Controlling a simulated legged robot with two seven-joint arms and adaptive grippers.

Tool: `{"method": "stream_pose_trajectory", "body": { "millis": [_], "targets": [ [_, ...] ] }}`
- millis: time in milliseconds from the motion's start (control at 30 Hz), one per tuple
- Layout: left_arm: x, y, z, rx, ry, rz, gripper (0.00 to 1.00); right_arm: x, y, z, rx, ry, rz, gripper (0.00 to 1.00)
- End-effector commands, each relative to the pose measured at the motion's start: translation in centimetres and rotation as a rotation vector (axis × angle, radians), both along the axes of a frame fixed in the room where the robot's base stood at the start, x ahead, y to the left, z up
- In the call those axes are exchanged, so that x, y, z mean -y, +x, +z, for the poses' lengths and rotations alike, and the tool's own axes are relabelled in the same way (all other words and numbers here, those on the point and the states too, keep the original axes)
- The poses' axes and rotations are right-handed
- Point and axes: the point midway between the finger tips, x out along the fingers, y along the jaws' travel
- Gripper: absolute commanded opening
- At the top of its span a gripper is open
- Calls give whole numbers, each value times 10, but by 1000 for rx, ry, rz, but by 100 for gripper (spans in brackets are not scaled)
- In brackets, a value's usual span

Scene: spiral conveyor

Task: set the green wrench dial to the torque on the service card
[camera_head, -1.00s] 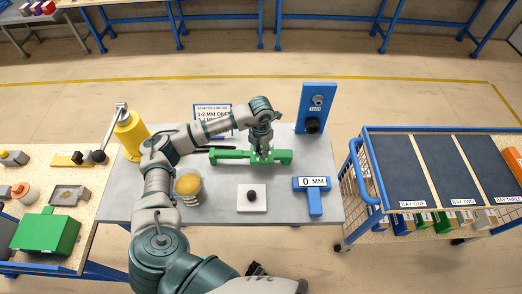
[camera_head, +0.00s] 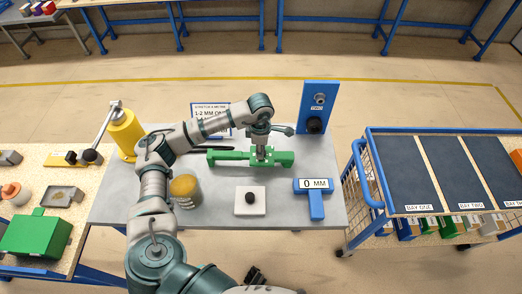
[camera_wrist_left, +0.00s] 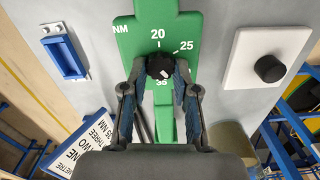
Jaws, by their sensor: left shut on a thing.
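The green wrench (camera_head: 225,156) lies across the grey bench top. My left gripper (camera_head: 262,152) comes down on it from above. In the left wrist view my fingers (camera_wrist_left: 161,85) are shut on the black dial knob (camera_wrist_left: 160,65) on the wrench's green face (camera_wrist_left: 130,40).
A white plate with a black knob (camera_head: 250,198) and a blue gauge reading 0 MM (camera_head: 316,205) stand in front of the wrench. A blue upright panel (camera_head: 316,95) is behind right, a yellow lever device (camera_head: 124,135) and a jar (camera_head: 186,190) left. A blue cart (camera_head: 395,132) stands right.

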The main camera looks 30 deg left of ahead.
Motion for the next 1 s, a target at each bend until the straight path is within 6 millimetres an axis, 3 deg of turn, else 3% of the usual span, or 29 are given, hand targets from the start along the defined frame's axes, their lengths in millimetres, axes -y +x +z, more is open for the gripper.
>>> {"method": "stream_pose_trajectory", "body": {
  "millis": [500,1000],
  "targets": [
    [0,-2,-4,-6,-1,-453,0,-4,28,41,21,3,-6,40],
    [-1,-2,-3,-5,-1,-654,0,-6,35,63,26,3,-9,40]
  ]
}}
